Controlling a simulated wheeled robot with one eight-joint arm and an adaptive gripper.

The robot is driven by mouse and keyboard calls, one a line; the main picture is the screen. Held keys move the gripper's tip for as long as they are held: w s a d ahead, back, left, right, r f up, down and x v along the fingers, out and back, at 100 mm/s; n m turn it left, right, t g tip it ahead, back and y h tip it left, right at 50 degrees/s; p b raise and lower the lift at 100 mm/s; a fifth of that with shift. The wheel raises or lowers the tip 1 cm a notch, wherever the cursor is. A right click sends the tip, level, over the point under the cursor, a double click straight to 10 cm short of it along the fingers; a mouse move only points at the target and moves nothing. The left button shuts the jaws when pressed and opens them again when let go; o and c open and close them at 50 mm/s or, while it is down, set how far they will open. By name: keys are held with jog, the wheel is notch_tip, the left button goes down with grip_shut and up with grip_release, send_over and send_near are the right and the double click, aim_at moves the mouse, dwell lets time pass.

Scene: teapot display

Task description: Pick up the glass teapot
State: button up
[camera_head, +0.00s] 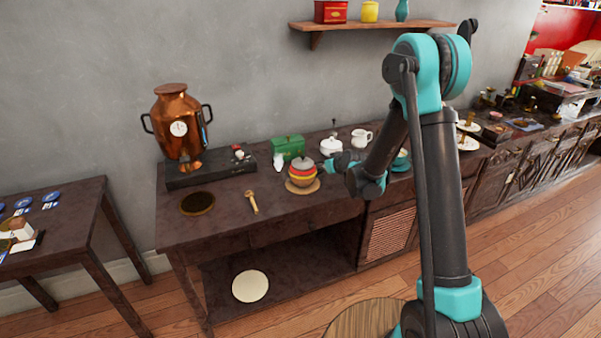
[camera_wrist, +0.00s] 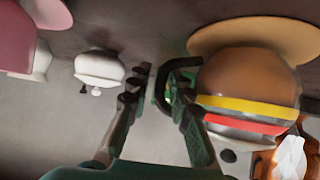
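The pot nearest my gripper is round, with brown, yellow and red bands (camera_head: 303,174), on a round tan board (camera_head: 303,187).
A white teapot (camera_head: 331,146) and white jug (camera_head: 361,138) stand behind. A green tin (camera_head: 287,148) is behind the banded pot. A copper samovar (camera_head: 180,120) stands at left on a dark base. A wooden spoon (camera_head: 251,202) lies on clear tabletop at front left.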

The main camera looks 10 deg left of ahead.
grip_shut()
jog(key=shift+r, duration=0.15)
dwell(0.6)
notch_tip(320, 180, up, 20)
jog(key=shift+f, duration=0.2)
dwell(1.3)
